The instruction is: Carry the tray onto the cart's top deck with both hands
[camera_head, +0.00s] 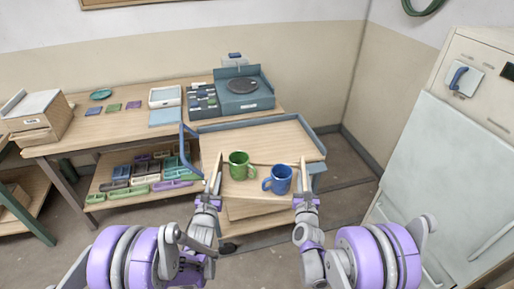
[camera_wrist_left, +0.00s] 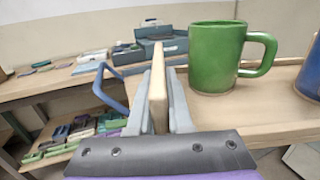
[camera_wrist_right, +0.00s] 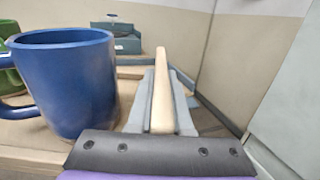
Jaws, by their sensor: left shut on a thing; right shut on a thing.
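The wooden tray (camera_head: 252,189) is level in front of me, with a green mug (camera_head: 239,165) and a blue mug (camera_head: 279,179) upright on it. My left gripper (camera_head: 214,178) is shut on the tray's left side wall (camera_wrist_left: 158,88). My right gripper (camera_head: 304,180) is shut on its right side wall (camera_wrist_right: 163,95). The cart's top deck (camera_head: 270,138) is bare wood with blue-grey rims, just beyond the tray. The tray's far edge overlaps the deck's near edge in the head view. I cannot tell whether they touch.
The cart's blue handle (camera_head: 187,145) stands at its left. A workbench (camera_head: 75,133) with a scale (camera_head: 242,88) and small trays is behind and left. A pale cabinet (camera_head: 430,165) stands on the right, with floor between it and the cart.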

